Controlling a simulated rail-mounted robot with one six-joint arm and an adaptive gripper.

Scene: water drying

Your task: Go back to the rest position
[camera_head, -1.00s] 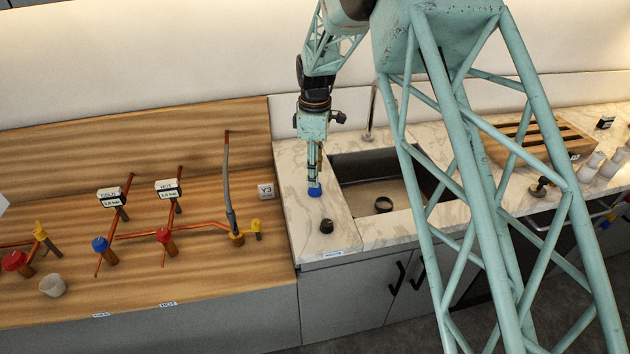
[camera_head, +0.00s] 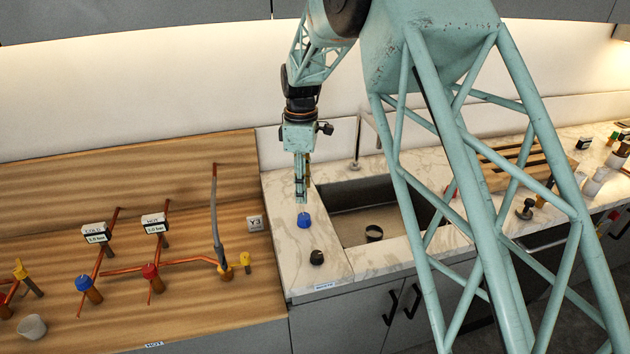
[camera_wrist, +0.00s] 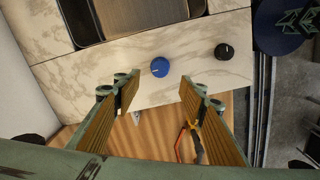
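My gripper (camera_head: 301,203) hangs pointing down above the marble counter, just over a blue knob (camera_head: 304,220). In the wrist view my gripper's two fingers (camera_wrist: 152,97) stand wide apart with nothing between them. The blue knob (camera_wrist: 160,67) shows beyond the fingertips and is clear of them. A black knob (camera_head: 317,257) sits on the counter in front of the blue one; it also shows in the wrist view (camera_wrist: 224,51).
A sink (camera_head: 385,205) lies right of the knobs, with a faucet (camera_head: 357,150) behind it. At left, a wooden worktop (camera_head: 215,320) carries copper pipes and several coloured valves. A wooden rack (camera_head: 505,172) stands farther right.

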